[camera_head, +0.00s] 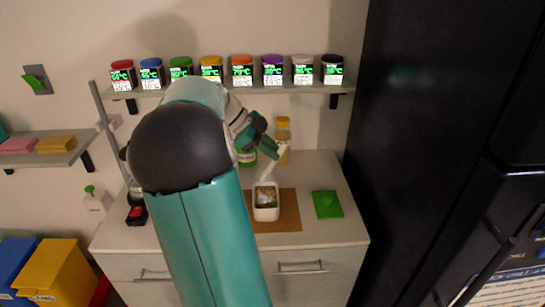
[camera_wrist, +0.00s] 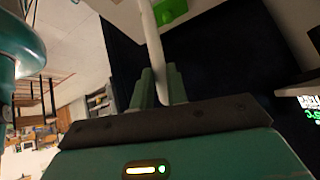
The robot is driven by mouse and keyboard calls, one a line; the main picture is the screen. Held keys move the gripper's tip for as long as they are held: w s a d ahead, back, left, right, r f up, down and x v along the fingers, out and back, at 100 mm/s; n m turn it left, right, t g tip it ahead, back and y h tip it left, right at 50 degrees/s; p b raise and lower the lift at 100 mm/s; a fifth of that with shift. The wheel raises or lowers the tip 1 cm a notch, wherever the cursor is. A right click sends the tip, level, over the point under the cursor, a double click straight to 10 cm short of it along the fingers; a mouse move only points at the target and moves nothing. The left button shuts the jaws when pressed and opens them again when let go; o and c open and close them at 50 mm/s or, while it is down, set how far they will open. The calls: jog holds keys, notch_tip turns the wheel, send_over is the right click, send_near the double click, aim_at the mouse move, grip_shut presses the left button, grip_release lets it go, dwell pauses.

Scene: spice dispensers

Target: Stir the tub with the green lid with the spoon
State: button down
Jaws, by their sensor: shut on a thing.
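The open white tub (camera_head: 266,213) stands on a brown board on the counter, with brownish contents showing inside. The green lid (camera_head: 327,205) lies flat on the counter to its right, off the tub; a green patch that looks like it shows in the wrist view (camera_wrist: 172,10). My gripper (camera_head: 271,148) is above and behind the tub, shut on the white spoon (camera_head: 268,174). The spoon slants down toward the tub's far rim; I cannot tell whether its tip is inside. In the wrist view, the spoon (camera_wrist: 151,40) runs up from between the fingers (camera_wrist: 160,88).
A wall shelf (camera_head: 215,91) above holds several dispensers. A dark cabinet (camera_head: 430,120) bounds the right. The counter's right part is mostly clear.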

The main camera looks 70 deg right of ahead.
jog(key=shift+s+d+f, duration=0.2)
jog(key=shift+d, duration=0.1)
jog(key=shift+s+a+f, duration=0.25)
jog(key=shift+s+f, duration=0.6)
jog(key=shift+s, duration=0.15)
notch_tip(320, 180, down, 7)
jog(key=w, duration=0.2)
jog(key=shift+w, duration=0.15)
